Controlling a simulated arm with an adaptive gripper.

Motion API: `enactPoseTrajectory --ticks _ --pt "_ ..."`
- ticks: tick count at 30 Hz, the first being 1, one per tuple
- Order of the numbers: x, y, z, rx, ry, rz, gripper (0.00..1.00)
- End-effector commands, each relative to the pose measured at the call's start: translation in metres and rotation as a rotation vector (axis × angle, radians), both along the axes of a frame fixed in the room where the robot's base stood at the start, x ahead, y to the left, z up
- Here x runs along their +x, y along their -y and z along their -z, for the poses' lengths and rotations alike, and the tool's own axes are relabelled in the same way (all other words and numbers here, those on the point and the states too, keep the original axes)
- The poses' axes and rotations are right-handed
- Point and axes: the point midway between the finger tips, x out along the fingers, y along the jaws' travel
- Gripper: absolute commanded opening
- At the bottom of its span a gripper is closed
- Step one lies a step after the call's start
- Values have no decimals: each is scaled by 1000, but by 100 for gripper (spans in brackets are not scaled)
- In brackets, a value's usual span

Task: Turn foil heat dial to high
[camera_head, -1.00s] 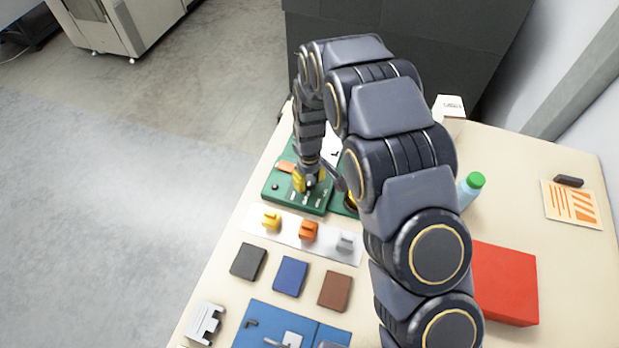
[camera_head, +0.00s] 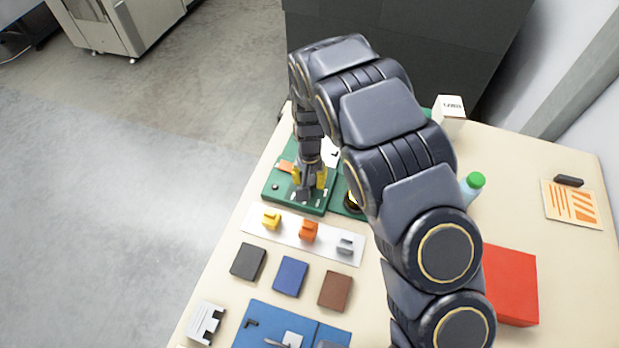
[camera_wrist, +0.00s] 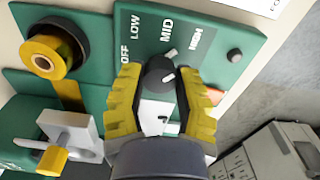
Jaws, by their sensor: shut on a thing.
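The heat dial is a dark round knob (camera_wrist: 159,73) with a white mark, on a green panel (camera_wrist: 222,50). OFF, LOW, MID and HIGH are printed around its far side in the wrist view. A small pointer on the dial's edge faces between MID and HIGH; the exact setting is hard to tell. My gripper (camera_wrist: 160,80) has its yellow fingers on either side of the dial and is shut on it. In the head view my gripper (camera_head: 309,180) is over the green panel (camera_head: 284,197), and mostly hides the dial.
A gold roll (camera_wrist: 50,52) on a dark spindle and a grey lever with a yellow end (camera_wrist: 52,160) stand left of the dial in the wrist view. Yellow, orange and grey pieces lie on a white strip (camera_head: 287,230) in front. A green-capped bottle (camera_head: 473,185) stands right.

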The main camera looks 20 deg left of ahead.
Motion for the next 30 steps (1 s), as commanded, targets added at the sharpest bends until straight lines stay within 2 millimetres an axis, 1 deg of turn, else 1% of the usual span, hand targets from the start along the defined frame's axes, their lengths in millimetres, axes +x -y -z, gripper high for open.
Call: enactPoseTrajectory --ticks 9,23,24,25,26,30 --pt "-1 0 1 -1 -1 89 0" --pt "-1 0 1 -1 -2 99 0" --pt "-1 0 1 -1 -2 99 49" --pt "-1 0 1 -1 -1 99 61" --pt "-1 0 1 -1 -1 99 63" --pt "0 0 1 -1 -1 98 63"
